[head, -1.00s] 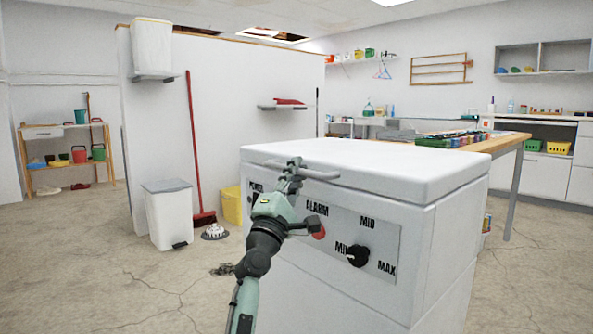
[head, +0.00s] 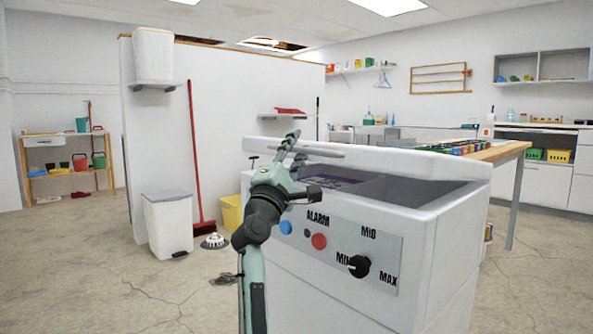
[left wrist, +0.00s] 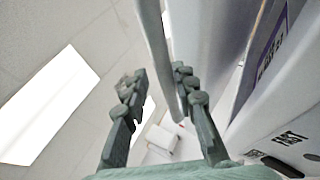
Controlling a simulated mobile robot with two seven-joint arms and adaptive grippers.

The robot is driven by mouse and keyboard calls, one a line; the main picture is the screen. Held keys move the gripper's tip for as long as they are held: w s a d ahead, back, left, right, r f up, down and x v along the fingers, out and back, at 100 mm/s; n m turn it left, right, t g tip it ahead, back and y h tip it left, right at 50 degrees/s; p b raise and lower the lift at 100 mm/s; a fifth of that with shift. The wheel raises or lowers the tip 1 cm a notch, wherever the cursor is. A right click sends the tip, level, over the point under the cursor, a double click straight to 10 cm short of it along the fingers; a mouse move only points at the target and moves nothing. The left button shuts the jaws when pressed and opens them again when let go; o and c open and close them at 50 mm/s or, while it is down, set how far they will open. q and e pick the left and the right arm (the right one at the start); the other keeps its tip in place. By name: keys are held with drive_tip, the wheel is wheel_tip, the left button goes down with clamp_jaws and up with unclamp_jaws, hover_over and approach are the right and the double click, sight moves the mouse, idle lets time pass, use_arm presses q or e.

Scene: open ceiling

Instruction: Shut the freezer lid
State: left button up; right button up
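The white freezer (head: 340,235) stands in front of me, with its lid (head: 390,161) ajar: the front edge is raised and a dark gap shows beneath. A grey bar (head: 315,150), apparently the lid's handle, runs along the lid's front left. My left gripper (head: 291,147) is at this bar. In the left wrist view my left gripper (left wrist: 158,76) has its fingers apart, with the grey bar (left wrist: 156,50) between them, close to the right finger. The far finger is clear of it. My right gripper is not in view.
A knob (head: 359,266) and buttons sit on the freezer's front panel. A wooden table (head: 500,153) with several small items stands behind it at the right. A white bin (head: 169,222), red broom and yellow bucket (head: 231,212) stand at the left.

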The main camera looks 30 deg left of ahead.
use_arm(q)
drive_tip(key=shift+s+a+r+y, duration=0.1)
drive_tip(key=shift+r+y, duration=0.05)
drive_tip(key=shift+r, duration=0.4)
drive_tip(key=shift+s+a+r+y, duration=0.1)
drive_tip(key=shift+r+y, duration=0.05)
drive_tip(key=shift+r, duration=0.4)
drive_tip(key=s+d+f, duration=0.2)
drive_tip(key=s+f, duration=0.2)
drive_tip(key=f, duration=0.3)
drive_tip(key=shift+s+f, duration=0.15)
drive_tip(key=shift+f, duration=0.25)
drive_tip(key=shift+c, duration=0.6)
